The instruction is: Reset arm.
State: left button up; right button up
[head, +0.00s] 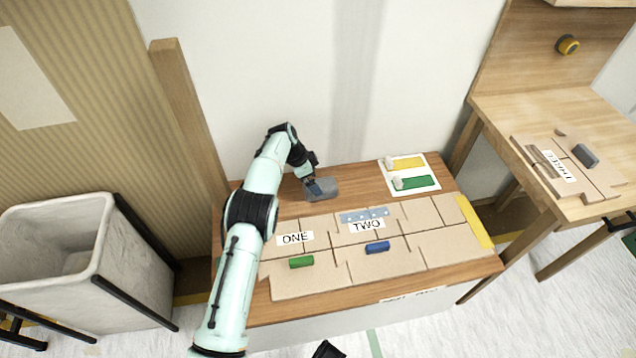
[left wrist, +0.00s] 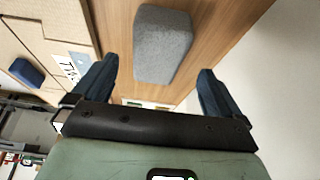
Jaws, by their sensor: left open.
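My left arm reaches over the low wooden table (head: 400,298) in the head view. Its gripper (head: 311,182) is low at the back left of the table, beside a grey block (head: 322,189). In the left wrist view the two dark fingers of the gripper (left wrist: 158,70) are spread wide. The grey block (left wrist: 162,45) lies on the wood beyond and between them, with clear gaps on both sides. I cannot tell how far the fingertips are from it.
Cardboard panels labelled ONE (head: 293,238) and TWO (head: 367,226) cover the table front, with a green block (head: 301,262) and blue block (head: 377,248). A white card (head: 427,163) lies behind. A pale bin (head: 120,262) stands left, a wooden desk (head: 500,108) right. A wall backs the table.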

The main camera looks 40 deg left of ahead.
pick_arm(q)
jog(key=p+v, duration=0.1)
jog(key=v, duration=0.7)
pick_arm(e)
jog(key=shift+w+a+r, duration=0.2)
jog(key=shift+a+r, duration=0.05)
jog(key=shift+r, duration=0.4)
jog(key=shift+w+a+r, duration=0.2)
jog(key=shift+r, duration=0.4)
